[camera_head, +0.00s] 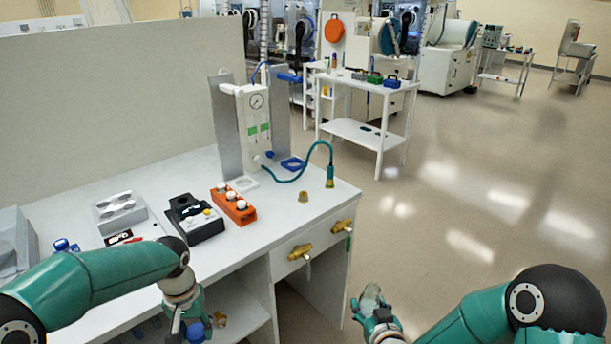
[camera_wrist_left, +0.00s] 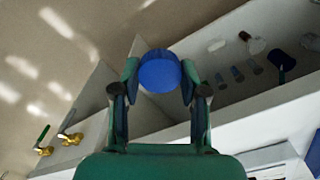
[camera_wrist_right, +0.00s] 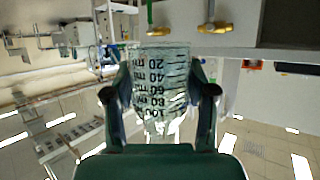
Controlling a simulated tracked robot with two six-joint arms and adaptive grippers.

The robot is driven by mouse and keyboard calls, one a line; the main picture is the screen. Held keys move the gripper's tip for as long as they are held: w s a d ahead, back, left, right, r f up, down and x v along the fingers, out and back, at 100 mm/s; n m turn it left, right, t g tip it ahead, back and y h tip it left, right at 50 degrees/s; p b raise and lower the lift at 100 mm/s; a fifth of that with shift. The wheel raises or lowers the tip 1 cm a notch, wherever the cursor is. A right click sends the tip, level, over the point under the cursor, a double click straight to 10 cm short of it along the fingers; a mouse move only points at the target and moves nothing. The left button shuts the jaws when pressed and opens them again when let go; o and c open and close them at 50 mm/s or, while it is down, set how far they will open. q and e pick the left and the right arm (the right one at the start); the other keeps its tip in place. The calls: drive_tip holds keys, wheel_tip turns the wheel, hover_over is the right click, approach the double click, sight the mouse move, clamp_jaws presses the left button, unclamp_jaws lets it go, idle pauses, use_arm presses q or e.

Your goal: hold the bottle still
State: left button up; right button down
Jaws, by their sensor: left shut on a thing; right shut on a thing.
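The clear graduated bottle (camera_wrist_right: 160,85), with dark ml marks, is between the fingers of my right gripper (camera_wrist_right: 161,98), which is shut on it. In the head view the bottle (camera_head: 371,297) stands up out of my right gripper (camera_head: 376,314), in front of the bench's right end. My left gripper (camera_head: 192,324) is shut on a round blue cap (camera_wrist_left: 160,72), which also shows low in the head view (camera_head: 196,331). The left gripper is beside the bench front, apart from the bottle. The bottle's lower part is hidden in the head view.
The white bench (camera_head: 290,215) carries an orange block (camera_head: 233,205), a black device (camera_head: 194,220), a grey rack (camera_head: 119,211) and a gauge column (camera_head: 256,120) with a green hose. Brass valves (camera_head: 300,252) stick out of its front. Open floor lies to the right.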

drive_tip(key=shift+a, duration=0.1)
drive_tip(key=s+a+f+n+g+y, duration=0.1)
drive_tip(key=s+a+n+y, duration=0.3)
drive_tip(key=a, duration=0.3)
drive_tip(key=s+a+n+g+y, duration=0.2)
drive_tip(key=s+a+n+y, duration=0.2)
drive_tip(key=a, duration=0.4)
drive_tip(key=shift+s+a+f+y, duration=0.25)
drive_tip(key=shift+s+f+y, duration=0.1)
drive_tip(key=shift+s+y, duration=0.1)
use_arm(q)
drive_tip(key=shift+s, duration=0.15)
drive_tip(key=shift+s+d+r, duration=0.15)
drive_tip(key=shift+r, duration=0.3)
drive_tip(key=shift+s+d+r, duration=0.15)
drive_tip(key=shift+r, duration=0.3)
drive_tip(key=s+d+r+m, duration=0.1)
drive_tip(key=d+r+m, duration=0.1)
drive_tip(key=d, duration=0.5)
drive_tip(key=s+d+r+m, duration=0.1)
drive_tip(key=d+r, duration=0.3)
drive_tip(key=d, duration=0.4)
drive_tip(key=s+d+r+m, duration=0.2)
drive_tip(key=d+r, duration=0.1)
drive_tip(key=d, duration=0.5)
drive_tip(key=shift+d+r+m, duration=0.2)
drive_tip(key=shift+r+m, duration=0.1)
drive_tip(key=shift+m, duration=0.1)
drive_tip(key=shift+s+f, duration=0.1)
